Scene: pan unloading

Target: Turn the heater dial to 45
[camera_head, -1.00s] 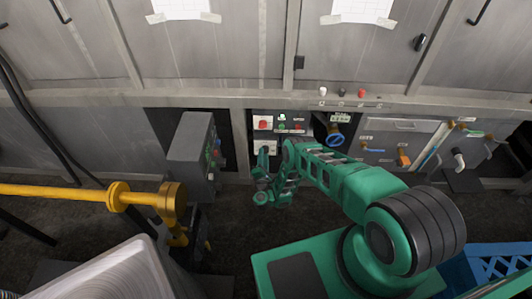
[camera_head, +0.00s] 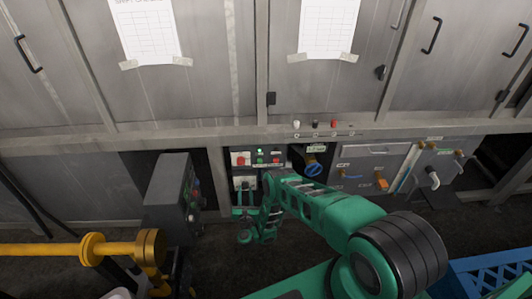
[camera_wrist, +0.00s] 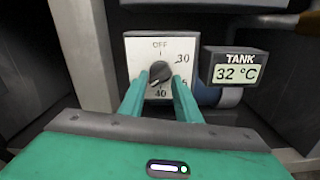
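The heater dial (camera_wrist: 160,71) is a black knob on a white plate (camera_wrist: 134,50) in the wrist view. OFF is at the plate's top, 30 at the right and 40 at the bottom; a number ending in 5 is partly hidden at lower right. The knob's mark seems to point to the lower left. My gripper (camera_wrist: 160,76) has one green finger on each side of the knob; I cannot tell whether they touch it. The left part of the plate's scale is hidden by a finger. A TANK display (camera_wrist: 236,67) reads 32 °C.
In the head view, a panel with a red button (camera_head: 240,160) sits above my gripper. A grey control box (camera_head: 168,195) stands to the left, with a yellow pipe (camera_head: 45,249) in front. A blue-handled valve (camera_head: 313,169) is to the right.

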